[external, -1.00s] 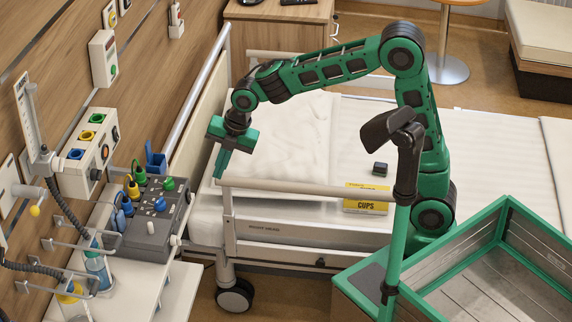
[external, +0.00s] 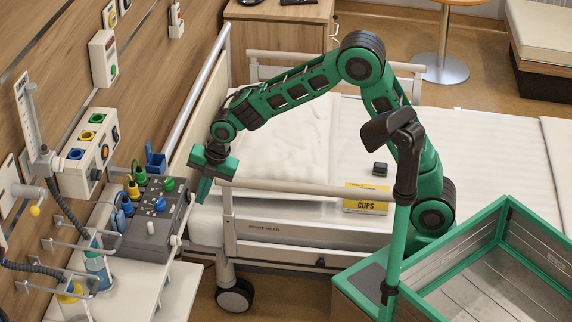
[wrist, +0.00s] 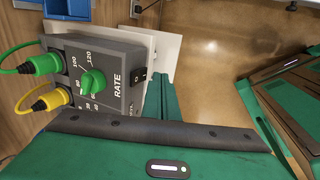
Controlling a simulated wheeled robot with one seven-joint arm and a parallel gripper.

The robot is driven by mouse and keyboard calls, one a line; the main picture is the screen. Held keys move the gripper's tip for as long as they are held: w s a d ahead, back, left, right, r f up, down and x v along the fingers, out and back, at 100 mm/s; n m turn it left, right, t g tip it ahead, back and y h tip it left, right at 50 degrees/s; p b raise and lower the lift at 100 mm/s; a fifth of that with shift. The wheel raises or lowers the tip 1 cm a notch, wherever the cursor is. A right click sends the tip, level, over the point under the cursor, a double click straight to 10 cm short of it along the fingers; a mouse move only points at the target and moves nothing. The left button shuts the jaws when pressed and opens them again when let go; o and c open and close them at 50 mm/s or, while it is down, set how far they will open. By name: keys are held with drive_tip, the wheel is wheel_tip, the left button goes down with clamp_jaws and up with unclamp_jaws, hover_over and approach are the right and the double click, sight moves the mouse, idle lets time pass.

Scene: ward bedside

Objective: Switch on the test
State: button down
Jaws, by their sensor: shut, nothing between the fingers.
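My gripper (external: 202,199) is shut and empty, pointing down just right of the box. In the wrist view its fingers (wrist: 162,97) are beside the switch; I cannot tell whether they touch.
A bed rail (external: 290,188) runs just right of my gripper, beside the bed (external: 480,150). The wall panel (external: 88,165) with hoses stands left of the test box.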

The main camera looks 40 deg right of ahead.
drive_tip(key=shift+w+a, duration=0.5)
drive_tip(key=shift+f, duration=0.1)
drive_tip(key=shift+w+a, duration=0.15)
drive_tip(key=shift+r, duration=0.75)
